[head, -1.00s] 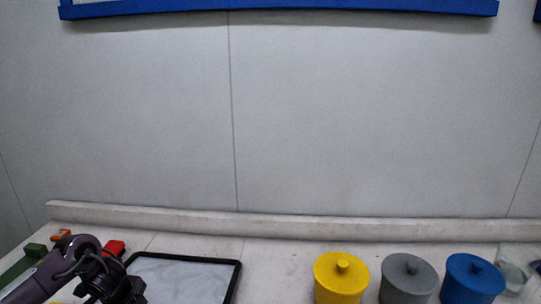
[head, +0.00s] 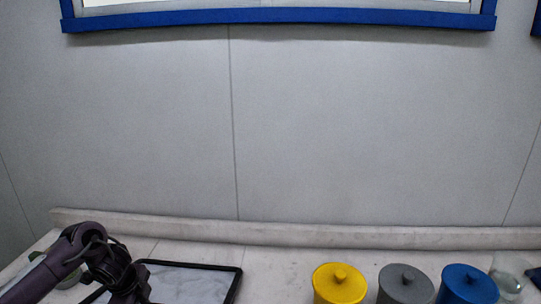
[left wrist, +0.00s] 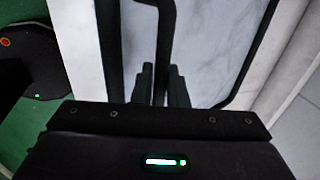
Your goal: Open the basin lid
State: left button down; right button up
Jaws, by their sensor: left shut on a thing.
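A pale marbled panel with a black rim (head: 238,285) lies at the lower left of the head view. It also shows in the left wrist view, with its marbled face (left wrist: 215,45) right of the fingers. I cannot tell for sure whether this is the basin or its lid. My left gripper (left wrist: 160,85) is shut on a narrow black bar (left wrist: 164,45), with a finger on each side. A second pale strip shows left of that bar. In the head view my left gripper (head: 128,290) is at the panel's left side, its fingertips hidden. My right gripper is not in view.
Yellow (head: 340,288), grey (head: 405,286) and blue (head: 468,286) lidded pots stand at the lower right, beside clear glassware (head: 508,280). A low ledge (head: 300,232) runs along the wall. The counter between panel and yellow pot is clear.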

pick_arm(q)
jog(key=shift+w, duration=0.1)
jog(key=r+p, duration=0.1)
jog(key=w+r+p, duration=0.1)
jog(key=shift+w+r, duration=0.2)
jog(key=shift+r, duration=0.15)
jog(key=shift+w+d+r, duration=0.1)
jog(key=shift+w+r, duration=0.25)
jog(key=shift+w, duration=0.05)
jog(key=shift+w+d+r+p, duration=0.1)
jog(key=shift+w+r+p, duration=1.2)
jog(key=shift+r, duration=0.35)
